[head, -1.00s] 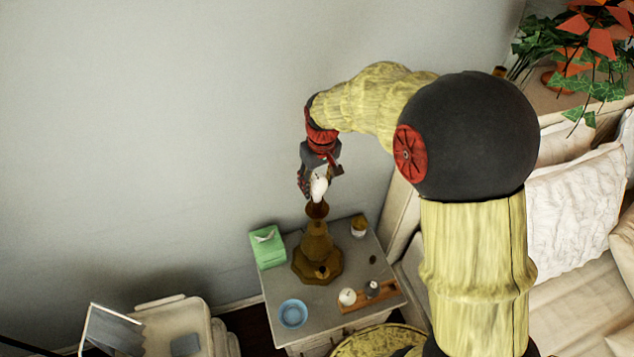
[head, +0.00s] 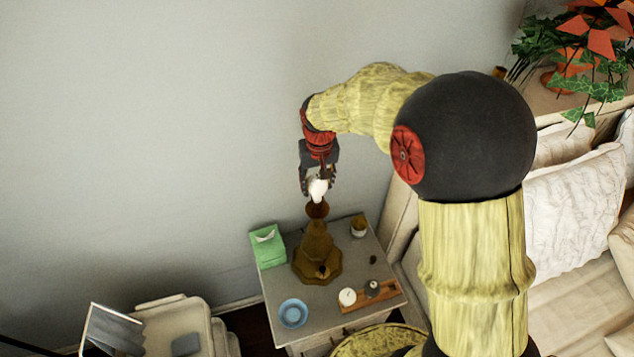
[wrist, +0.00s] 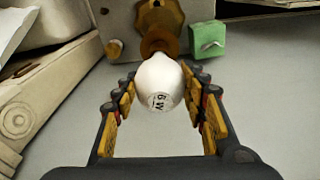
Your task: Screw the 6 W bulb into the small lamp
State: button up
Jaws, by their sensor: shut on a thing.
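The white bulb (wrist: 160,82) is marked "6 W" on its rounded end, which faces the wrist camera. My gripper (wrist: 162,90) is shut on it, with a finger on each side. In the head view the bulb (head: 318,189) is at the top of the small brass-brown lamp (head: 316,240), right at its flared socket (head: 317,208). The bulb's base is hidden, so I cannot tell how deep it sits. The lamp stands upright on the bedside table (head: 277,300). My gripper (head: 318,180) is above the lamp, pointing down.
On the table are a green tissue box (head: 267,246), a blue bowl (head: 293,313), a wooden tray (head: 385,299) with small items, and a small cup (head: 358,227). The air left of the lamp is free.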

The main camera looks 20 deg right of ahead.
jog(key=shift+m, duration=1.7)
jog(key=shift+m+h+b, duration=0.3)
jog(key=shift+m+h, duration=0.1)
jog(key=shift+m, duration=1.3)
jog(key=shift+d+m+g+b, duration=0.1)
jog(key=shift+m+g+b, duration=0.2)
jog(key=shift+m, duration=1.5)
